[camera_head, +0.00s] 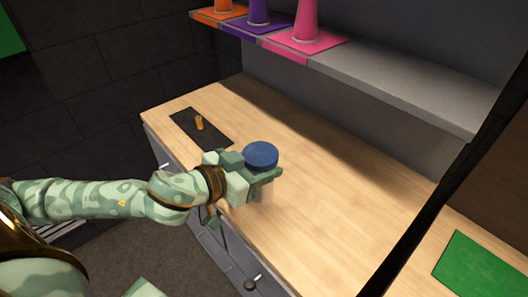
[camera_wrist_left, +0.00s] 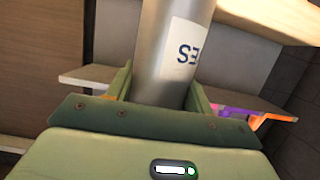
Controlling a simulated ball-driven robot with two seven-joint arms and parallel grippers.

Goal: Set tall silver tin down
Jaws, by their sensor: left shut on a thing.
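The tall silver tin (camera_wrist_left: 168,70) fills the middle of the left wrist view, with a white label bearing dark letters. Its blue lid (camera_head: 261,154) shows in the head view, and the gripper hides much of its body. My left gripper (camera_head: 262,178) is shut on the tin and holds it upright over the wooden counter (camera_head: 330,205). I cannot tell whether the tin's base touches the counter. In the left wrist view, the fingers (camera_wrist_left: 160,90) stand on both sides of the tin.
A small orange-brown object (camera_head: 199,123) stands on a black mat (camera_head: 212,133) at the counter's left end. A grey shelf (camera_head: 400,90) above holds orange, purple and pink cones (camera_head: 306,22). A green mat (camera_head: 478,268) lies at right beyond a dark post. The counter's middle is clear.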

